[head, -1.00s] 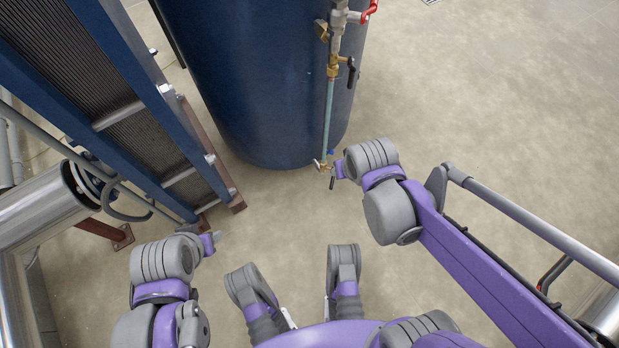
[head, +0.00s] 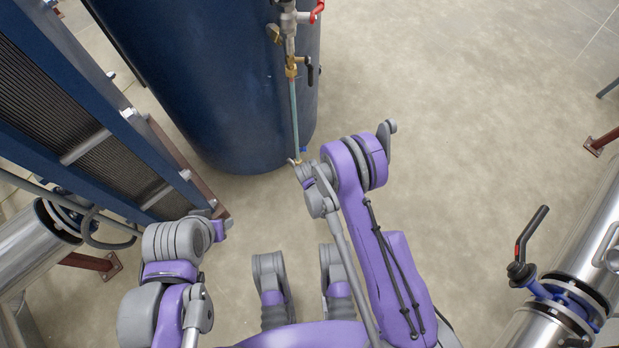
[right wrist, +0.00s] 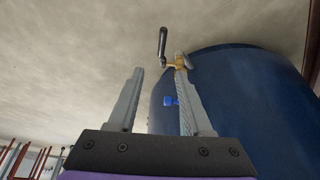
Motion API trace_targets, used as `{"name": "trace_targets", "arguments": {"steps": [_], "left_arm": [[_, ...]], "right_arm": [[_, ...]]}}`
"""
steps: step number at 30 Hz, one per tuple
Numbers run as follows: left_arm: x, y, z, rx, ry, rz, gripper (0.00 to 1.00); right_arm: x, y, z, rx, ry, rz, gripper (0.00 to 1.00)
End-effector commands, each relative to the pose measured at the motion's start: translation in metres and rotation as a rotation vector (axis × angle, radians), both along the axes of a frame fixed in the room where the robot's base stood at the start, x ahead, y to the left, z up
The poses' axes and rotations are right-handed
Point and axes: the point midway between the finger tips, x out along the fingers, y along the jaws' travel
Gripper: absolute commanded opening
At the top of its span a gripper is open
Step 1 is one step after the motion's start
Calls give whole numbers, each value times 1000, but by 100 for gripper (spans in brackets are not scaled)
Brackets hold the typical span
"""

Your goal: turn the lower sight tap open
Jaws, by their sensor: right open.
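The lower sight tap (head: 297,161) is a small brass fitting at the foot of the sight tube, low beside the blue tank. My right arm partly covers it in the head view. In the right wrist view the brass tap (right wrist: 176,66) shows just beyond the right-hand fingertip, with its dark lever (right wrist: 162,44) reaching up, above the gap between the fingers. My right gripper (right wrist: 160,72) is open and empty, its fingers apart on either side of the gap. My left gripper (head: 221,228) is far to the left of the tap; its jaws cannot be made out.
The blue tank (head: 215,80) stands behind the sight tube (head: 294,110). An upper brass tap (head: 291,68) with a black lever and a red-handled valve (head: 317,11) sit above. A plate exchanger (head: 60,120) is at left. A steel pipe (head: 555,320) with a lever valve lies at right.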

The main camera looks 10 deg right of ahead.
Motion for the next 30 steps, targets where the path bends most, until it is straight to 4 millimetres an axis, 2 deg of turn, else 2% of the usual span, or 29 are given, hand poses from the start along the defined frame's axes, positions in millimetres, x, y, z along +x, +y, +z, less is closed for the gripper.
{"name": "trace_targets", "arguments": {"steps": [1, 8, 21, 25, 30], "left_arm": [[0, 0, 1, 0, 0, 0, 50], [0, 0, -2, 0, 0, 0, 50], [4, 0, -19, 0, 0, 0, 50], [4, 0, -21, 0, 0, 0, 50], [4, 0, -22, 0, 0, 0, 50]], "right_arm": [[-2, 3, -10, 0, -1, -1, 50], [-2, 4, -34, 0, -2, -7, 50], [28, -1, -105, 1, -3, -7, 50], [33, -1, -117, 1, -3, -6, 50], [35, -2, -122, 1, -3, -6, 50]]}}
